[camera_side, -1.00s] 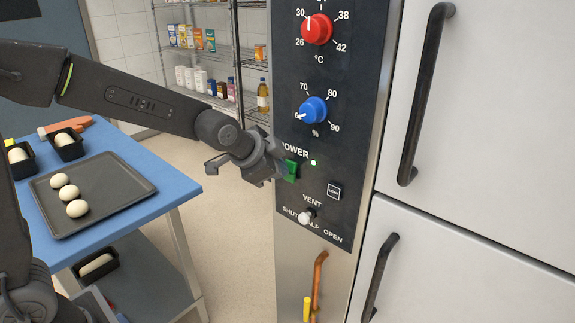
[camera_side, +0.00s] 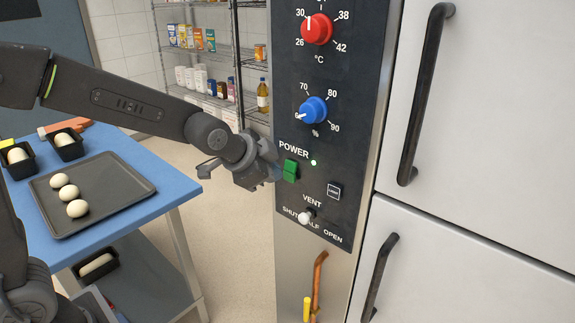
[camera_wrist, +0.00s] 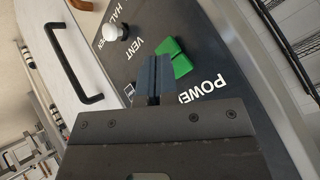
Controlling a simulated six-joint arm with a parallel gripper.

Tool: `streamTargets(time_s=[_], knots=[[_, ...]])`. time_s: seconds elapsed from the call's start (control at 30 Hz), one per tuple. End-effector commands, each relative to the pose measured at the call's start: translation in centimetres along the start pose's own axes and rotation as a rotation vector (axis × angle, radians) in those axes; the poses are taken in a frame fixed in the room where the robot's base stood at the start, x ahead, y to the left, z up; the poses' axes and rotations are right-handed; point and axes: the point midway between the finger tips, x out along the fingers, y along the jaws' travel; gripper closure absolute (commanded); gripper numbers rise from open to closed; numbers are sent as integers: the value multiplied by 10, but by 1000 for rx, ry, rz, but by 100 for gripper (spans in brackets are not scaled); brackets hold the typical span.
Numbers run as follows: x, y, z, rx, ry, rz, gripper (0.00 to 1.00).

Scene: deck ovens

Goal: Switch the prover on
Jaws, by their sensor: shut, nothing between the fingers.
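The green POWER rocker switch (camera_side: 290,171) is on the black control panel (camera_side: 335,130) of the prover. Its two halves also show in the wrist view (camera_wrist: 181,65). A small light (camera_side: 313,162) beside it glows pale green. My gripper (camera_side: 276,172) is shut and empty, just left of the switch in the side view, apparently with a small gap. In the wrist view its fingertips (camera_wrist: 157,57) are together beside the switch, and contact cannot be told there.
On the panel are a red temperature knob (camera_side: 317,29), a blue knob (camera_side: 313,110), a small square button (camera_side: 334,191) and a white-tipped vent lever (camera_side: 305,217). White doors with black handles (camera_side: 425,95) are at right. A blue table (camera_side: 165,185) with a dough tray (camera_side: 110,205) is at left.

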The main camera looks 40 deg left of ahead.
Motion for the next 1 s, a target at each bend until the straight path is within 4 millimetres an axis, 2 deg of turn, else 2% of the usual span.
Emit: streamTargets(time_s=[0.53,0.87,1.0], knots=[[-32,24,23,1,1,0,100],[-34,24,24,0,0,0,100],[-46,24,29,-43,-14,1,100]])
